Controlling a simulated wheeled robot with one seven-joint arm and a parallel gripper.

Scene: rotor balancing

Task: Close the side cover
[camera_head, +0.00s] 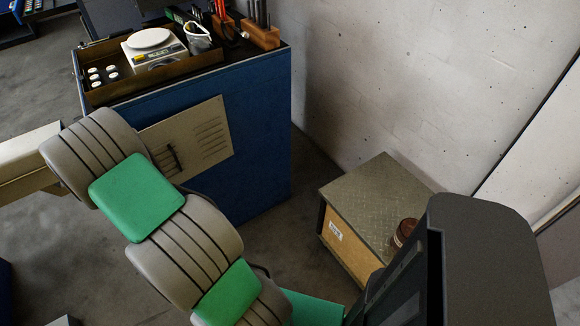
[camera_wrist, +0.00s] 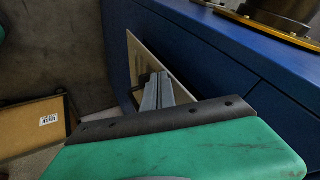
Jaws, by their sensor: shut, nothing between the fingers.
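The side cover (camera_head: 205,135) is a beige panel with rows of slots on the side of the blue cabinet (camera_head: 262,150). My arm hides its lower left part. In the wrist view the cover (camera_wrist: 133,60) stands steeply beside the blue face, seen at a slant; I cannot tell how far it is ajar. My gripper (camera_wrist: 158,88) shows there as grey fingers, shut and empty, with their tips in front of the cover. I cannot tell if they touch it. In the head view my gripper is not visible behind my arm.
A tray (camera_head: 190,69) with a white scale (camera_head: 153,46) and small white discs sits on the cabinet. A low metal-topped box (camera_head: 370,195) stands to the right near the wall. Dark floor is free between it and the cabinet. A metal cylinder (camera_wrist: 285,12) stands at the wrist view's top right.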

